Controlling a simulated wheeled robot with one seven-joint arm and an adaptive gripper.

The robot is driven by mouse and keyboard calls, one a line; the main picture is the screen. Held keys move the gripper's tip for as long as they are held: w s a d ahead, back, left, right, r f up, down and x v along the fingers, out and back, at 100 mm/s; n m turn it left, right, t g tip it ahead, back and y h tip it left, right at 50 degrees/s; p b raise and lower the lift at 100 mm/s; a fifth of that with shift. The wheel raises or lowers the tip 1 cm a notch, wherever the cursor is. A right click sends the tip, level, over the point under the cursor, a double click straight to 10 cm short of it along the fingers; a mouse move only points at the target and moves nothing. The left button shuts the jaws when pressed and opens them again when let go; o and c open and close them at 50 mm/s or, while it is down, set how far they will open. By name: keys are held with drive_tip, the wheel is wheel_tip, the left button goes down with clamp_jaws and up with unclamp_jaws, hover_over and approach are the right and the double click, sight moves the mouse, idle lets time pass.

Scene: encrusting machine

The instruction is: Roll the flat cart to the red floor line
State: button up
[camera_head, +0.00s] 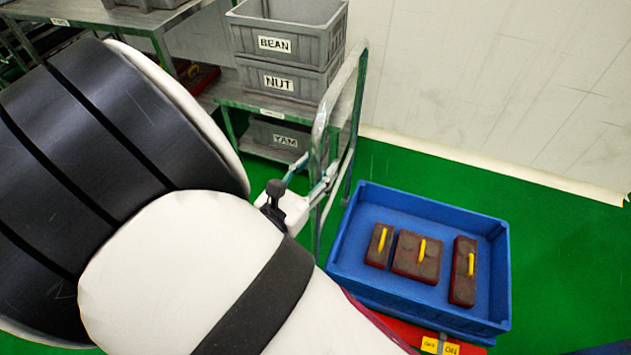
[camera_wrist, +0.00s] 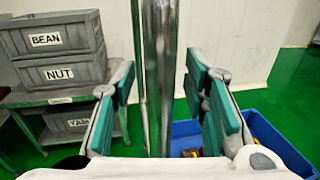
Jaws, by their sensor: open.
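The flat cart's shiny metal handle (camera_head: 318,150) rises upright at the middle of the head view, left of the blue crate. In the wrist view, the handle's upright bars (camera_wrist: 160,80) stand between the fingers. My gripper (camera_head: 322,183) is at the handle in the head view, partly hidden by my arm. In the wrist view, my gripper (camera_wrist: 162,112) is open, its teal pads on either side of the bars with visible gaps. The cart's deck is mostly hidden. I cannot see a red floor line in either view.
A blue crate (camera_head: 345,235) holds brown blocks with yellow handles. A red part with yellow labels (camera_head: 440,345) shows below it. A metal shelf (camera_head: 265,103) with grey bins labelled BEAN (camera_head: 275,44) and NUT (camera_head: 278,82) stands behind. Green floor (camera_head: 560,240) is clear at right.

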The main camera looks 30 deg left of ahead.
drive_tip(key=shift+r, duration=1.15)
